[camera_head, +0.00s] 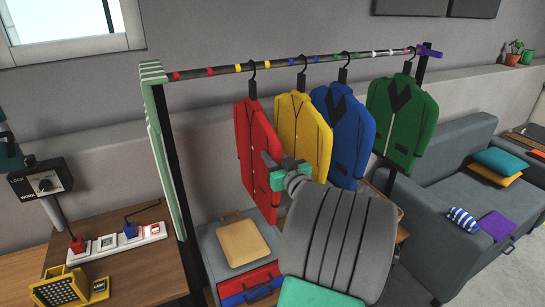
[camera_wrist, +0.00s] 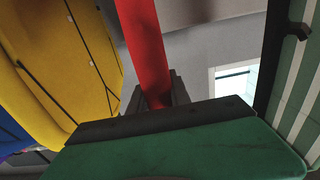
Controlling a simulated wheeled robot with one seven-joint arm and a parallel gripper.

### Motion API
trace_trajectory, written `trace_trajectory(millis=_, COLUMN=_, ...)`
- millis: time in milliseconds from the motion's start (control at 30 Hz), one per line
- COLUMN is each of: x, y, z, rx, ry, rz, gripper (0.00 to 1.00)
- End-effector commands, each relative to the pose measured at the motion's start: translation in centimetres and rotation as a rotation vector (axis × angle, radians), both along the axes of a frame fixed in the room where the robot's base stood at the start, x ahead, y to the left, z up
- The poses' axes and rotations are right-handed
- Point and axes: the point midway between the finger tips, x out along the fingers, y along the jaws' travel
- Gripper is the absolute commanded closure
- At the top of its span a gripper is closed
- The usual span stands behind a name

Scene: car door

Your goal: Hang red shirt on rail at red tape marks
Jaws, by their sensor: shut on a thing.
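The red shirt (camera_head: 257,150) hangs on a dark hanger from the rail (camera_head: 325,60), with its hook between the two yellow tape marks (camera_head: 238,68). The red tape marks (camera_head: 176,76) are on the rail to the left of this hook, near the left post. My gripper (camera_head: 272,170) is at the right edge of the red shirt, about mid-height, and is shut on it. In the wrist view the red shirt (camera_wrist: 145,45) shows edge-on as a red strip running into my gripper (camera_wrist: 155,98). The fingertips are partly hidden.
The rack's green-striped left end (camera_head: 165,150) stands left. Below are a tan board (camera_head: 243,242), a power strip (camera_head: 125,243) and a sofa (camera_head: 440,190).

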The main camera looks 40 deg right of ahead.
Motion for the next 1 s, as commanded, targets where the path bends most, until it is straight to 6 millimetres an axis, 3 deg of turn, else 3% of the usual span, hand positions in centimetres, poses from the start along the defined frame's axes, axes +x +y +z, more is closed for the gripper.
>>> trace_trajectory(millis=200, x=0.00, y=0.01, z=0.01, rx=0.000, ry=0.000, rz=0.000, gripper=1.00)
trace_trajectory(millis=1000, x=0.01, y=0.02, z=0.82, rx=-0.002, ry=-0.002, rz=0.001, gripper=1.00)
